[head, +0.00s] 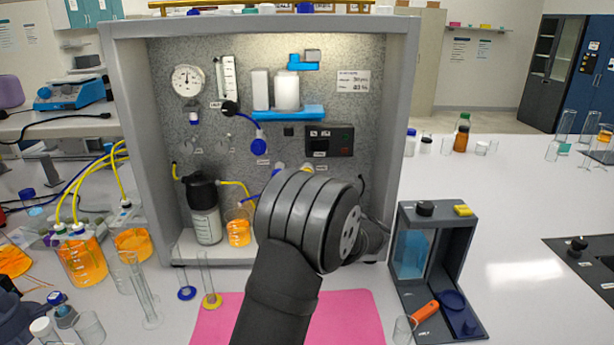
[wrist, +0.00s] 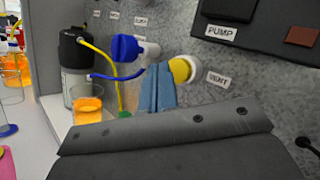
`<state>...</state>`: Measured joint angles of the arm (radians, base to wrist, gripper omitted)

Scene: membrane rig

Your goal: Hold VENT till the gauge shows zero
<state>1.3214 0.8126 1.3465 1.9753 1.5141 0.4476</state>
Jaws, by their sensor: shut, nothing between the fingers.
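The VENT button (wrist: 184,70) is a yellow cap in a white collar on the speckled panel, left of its VENT label (wrist: 217,79). My gripper (wrist: 158,68) shows blue fingers closed together, with nothing between them. The fingertips overlap the button's left side in the wrist view; I cannot tell whether they touch it. In the head view my arm's wrist covers the lower panel and hides the fingers. The round gauge (head: 187,80) is at the panel's upper left. Its needle is too small to read surely.
A blue-handled valve (wrist: 128,48) sits left of the fingers, with a yellow tube and a blue tube nearby. A black-capped bottle (head: 204,212) and a beaker of orange liquid (head: 239,233) stand below. The PUMP box (head: 329,141) is above right.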

